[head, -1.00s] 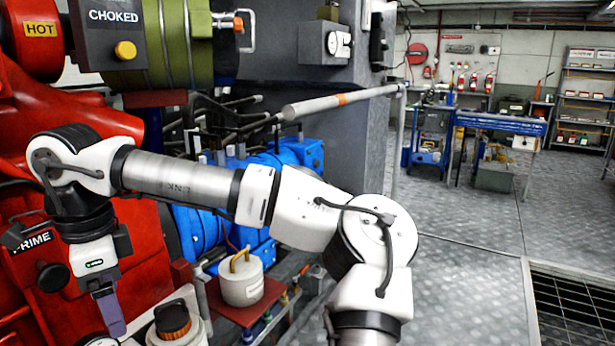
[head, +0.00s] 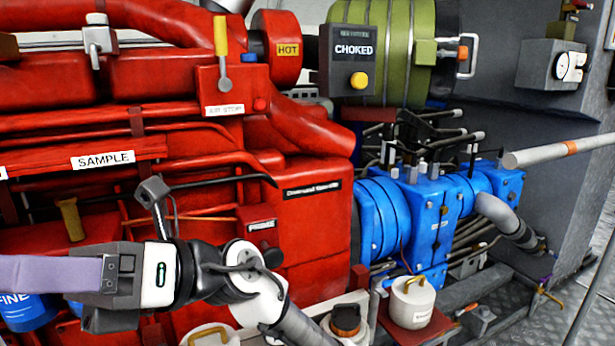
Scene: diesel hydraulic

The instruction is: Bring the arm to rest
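My arm crosses the bottom of the head view, in front of the red engine (head: 315,225). Its white wrist with a green light leads to my dark gripper (head: 60,275) at the lower left. The gripper points left, roughly level. A flat purple-grey part extends from it to the left picture edge. Its far end is out of view, and I cannot tell whether it is a finger or something held. The finger gap does not show, so open or shut is unclear. The lower arm links run out of the bottom edge.
Blue pump housings (head: 375,225) stand right of the engine. A white capped container (head: 412,302) stands on a red ledge, with a black-capped one (head: 346,322) to its left. A grey rod (head: 555,153) juts out at the right. Floor shows at the lower right.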

